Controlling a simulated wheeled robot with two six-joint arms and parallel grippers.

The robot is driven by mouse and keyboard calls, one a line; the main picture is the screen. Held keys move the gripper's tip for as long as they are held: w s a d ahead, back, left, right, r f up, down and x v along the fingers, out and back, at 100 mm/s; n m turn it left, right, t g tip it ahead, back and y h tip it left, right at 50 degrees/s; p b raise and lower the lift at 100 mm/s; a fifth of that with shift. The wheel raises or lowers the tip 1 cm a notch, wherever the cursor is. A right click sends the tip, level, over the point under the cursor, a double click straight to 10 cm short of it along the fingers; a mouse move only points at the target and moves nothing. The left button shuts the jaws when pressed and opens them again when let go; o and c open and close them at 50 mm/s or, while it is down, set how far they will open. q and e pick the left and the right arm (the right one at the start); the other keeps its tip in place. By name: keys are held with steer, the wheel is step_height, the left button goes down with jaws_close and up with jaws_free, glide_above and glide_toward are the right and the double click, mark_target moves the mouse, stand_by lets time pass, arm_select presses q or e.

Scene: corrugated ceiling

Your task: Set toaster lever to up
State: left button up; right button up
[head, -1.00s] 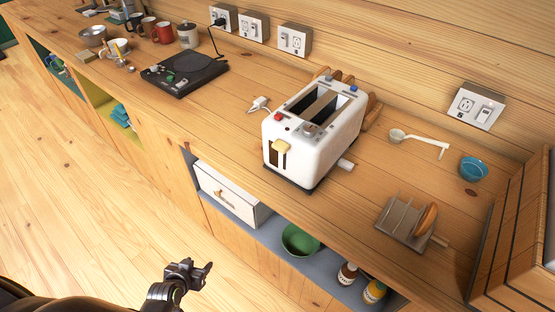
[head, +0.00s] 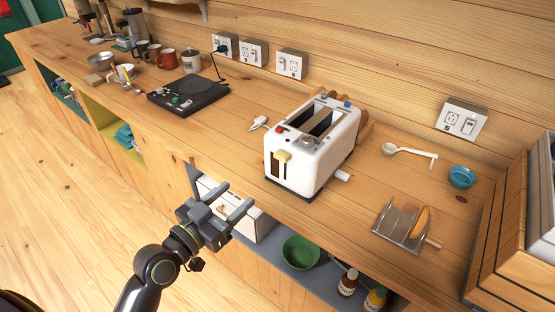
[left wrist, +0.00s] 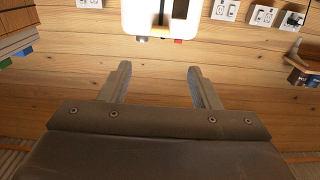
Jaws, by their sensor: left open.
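The white toaster (head: 330,160) stands on the wooden counter, with two long slots on top. Its cream-yellow lever (head: 283,156) is on the narrow front face, near the upper part of that face, with dark slot openings below it. My left gripper (head: 237,196) is open and empty, in front of the counter edge, left of and lower than the toaster in the head view, apart from it. In the left wrist view, the open fingers (left wrist: 159,68) point toward the toaster (left wrist: 140,20), which is partly cut off at the top. My right gripper is not in view.
A toast rack (head: 402,226) and a wooden crate (head: 500,235) stand right of the toaster. A black hot plate (head: 187,95) is to the left. Below the counter, an open shelf holds a white drawer box (head: 245,228), a green bowl (head: 299,252) and bottles.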

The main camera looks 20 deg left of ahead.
mark_target(279, 158)
arm_select(q)
steer(key=p+x, duration=0.4)
steer(key=x, duration=1.1)
steer(key=shift+w+d, duration=0.15)
steer(key=shift+w, duration=0.25)
steer(key=shift+f, duration=0.1)
